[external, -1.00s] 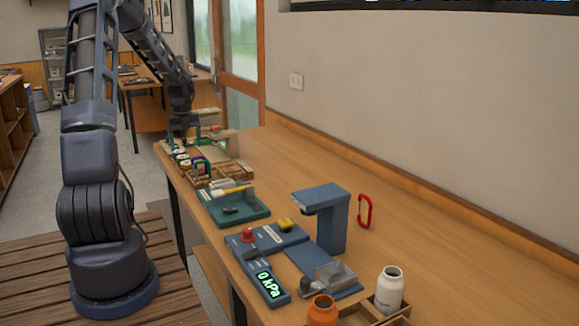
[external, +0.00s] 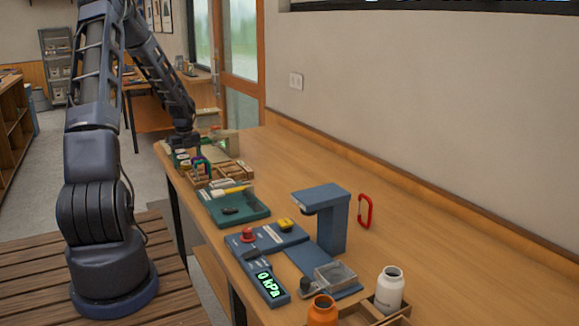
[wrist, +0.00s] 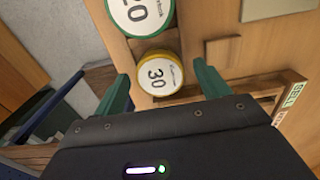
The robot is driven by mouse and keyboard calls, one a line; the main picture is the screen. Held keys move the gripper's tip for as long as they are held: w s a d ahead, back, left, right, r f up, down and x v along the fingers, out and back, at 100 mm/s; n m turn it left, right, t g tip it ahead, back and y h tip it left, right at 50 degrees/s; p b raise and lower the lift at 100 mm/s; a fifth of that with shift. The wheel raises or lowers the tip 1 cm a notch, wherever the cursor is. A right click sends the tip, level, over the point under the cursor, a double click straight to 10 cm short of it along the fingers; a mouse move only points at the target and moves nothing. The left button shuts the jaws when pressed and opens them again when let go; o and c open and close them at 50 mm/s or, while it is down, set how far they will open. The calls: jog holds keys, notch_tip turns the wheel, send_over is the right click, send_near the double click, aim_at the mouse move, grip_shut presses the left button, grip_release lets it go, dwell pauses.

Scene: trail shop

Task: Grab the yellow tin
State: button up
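The yellow tin (wrist: 160,73) shows in the wrist view, a round tin with a yellow rim and a white lid marked 30. My gripper (wrist: 163,82) is open, with one green finger to the left of the tin and one to the right. Nothing is held, and I cannot tell how far the fingertips are above the tin. In the external view my gripper (external: 186,142) hangs over the far end of the bench, and I cannot pick out the yellow tin there.
A green-rimmed tin (wrist: 140,14) marked 20 stands right beside the yellow one. A wooden compartment tray (external: 222,179) and a green tray (external: 237,208) lie nearer on the bench. A blue stand (external: 322,215) rises farther along. The bench's wall side is mostly clear.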

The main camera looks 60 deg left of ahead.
jog(key=c, duration=0.8)
jog(key=shift+r, duration=0.15)
